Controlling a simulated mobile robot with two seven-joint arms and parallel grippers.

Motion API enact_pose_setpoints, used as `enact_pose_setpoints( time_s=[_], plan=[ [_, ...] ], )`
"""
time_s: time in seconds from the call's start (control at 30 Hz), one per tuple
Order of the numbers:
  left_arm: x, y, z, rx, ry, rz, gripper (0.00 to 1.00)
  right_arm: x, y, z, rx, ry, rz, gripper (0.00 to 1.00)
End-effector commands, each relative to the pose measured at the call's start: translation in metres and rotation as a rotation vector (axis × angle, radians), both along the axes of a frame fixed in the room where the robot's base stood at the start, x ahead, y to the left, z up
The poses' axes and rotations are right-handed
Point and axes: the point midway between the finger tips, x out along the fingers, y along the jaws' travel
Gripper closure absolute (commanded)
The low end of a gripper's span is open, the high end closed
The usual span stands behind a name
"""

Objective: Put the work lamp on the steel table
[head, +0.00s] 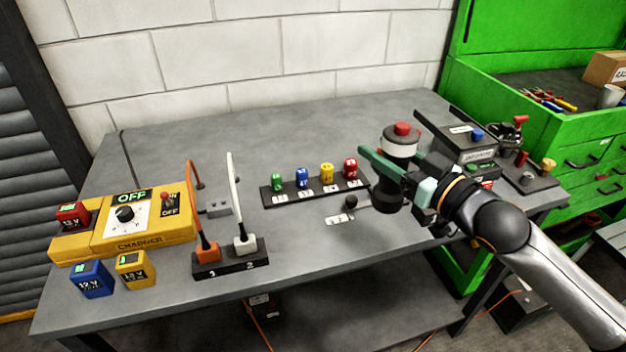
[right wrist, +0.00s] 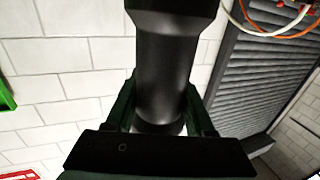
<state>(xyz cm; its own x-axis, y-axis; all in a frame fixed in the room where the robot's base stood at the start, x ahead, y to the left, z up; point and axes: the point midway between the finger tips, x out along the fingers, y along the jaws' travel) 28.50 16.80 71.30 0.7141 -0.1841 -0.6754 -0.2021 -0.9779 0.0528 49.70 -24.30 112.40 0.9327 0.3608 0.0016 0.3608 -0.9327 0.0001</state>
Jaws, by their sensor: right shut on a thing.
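The work lamp (head: 402,148) has a dark cylindrical body, a white band and a red top. It is upright over the right part of the grey steel table (head: 300,125). My right gripper (head: 384,168) is shut on the lamp, with green fingers around its body. In the right wrist view the lamp's black body (right wrist: 166,75) stands between the fingers (right wrist: 163,118). Whether its base touches the table or hangs just above it, I cannot tell. My left gripper is not in view.
A strip with several coloured batteries (head: 315,189) lies left of the lamp, near a small black knob (head: 350,202). A yellow charger (head: 140,222) and a cable stand (head: 230,262) sit at the left. Dark equipment (head: 465,140) and a green cabinet (head: 560,125) are at the right. The table's back middle is clear.

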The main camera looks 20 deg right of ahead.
Motion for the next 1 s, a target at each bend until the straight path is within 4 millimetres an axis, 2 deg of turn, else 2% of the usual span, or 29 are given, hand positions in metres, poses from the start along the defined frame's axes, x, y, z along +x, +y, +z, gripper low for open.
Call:
enact_pose_setpoints(
  time_s=[0.3,0.5,0.83,1.0],
  plan=[
    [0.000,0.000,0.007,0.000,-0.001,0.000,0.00,0.034,0.059,-0.027,0.009,-0.003,0.002,1.00],
    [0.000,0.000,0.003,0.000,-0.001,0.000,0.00,0.049,0.085,-0.065,0.004,0.000,-0.001,1.00],
    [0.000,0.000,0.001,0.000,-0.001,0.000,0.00,0.060,0.105,-0.093,0.002,0.000,0.001,1.00],
    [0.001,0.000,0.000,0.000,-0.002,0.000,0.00,0.059,0.103,-0.116,0.000,-0.001,-0.001,1.00]
  ],
)
